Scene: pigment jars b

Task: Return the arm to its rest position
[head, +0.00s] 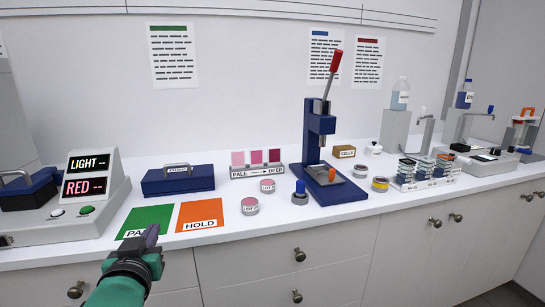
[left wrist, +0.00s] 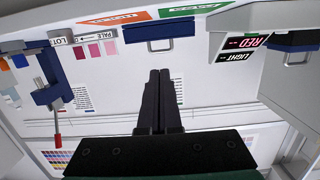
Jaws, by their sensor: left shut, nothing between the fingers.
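My left gripper (head: 148,238) is at the front edge of the counter in the head view, over the near edge of the green PASS mat (head: 147,217). Its arm comes up from the bottom left. In the left wrist view, the two dark fingers of my left gripper (left wrist: 160,75) are pressed together with nothing between them. My right gripper is in neither view.
The orange HOLD mat (head: 200,215) lies beside the green one. Behind them is a blue case (head: 178,180). The LIGHT/RED display unit (head: 90,190) stands left. Pink jars (head: 250,206) and a blue lever press (head: 319,150) stand to the right. Drawers are below the counter (head: 290,222).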

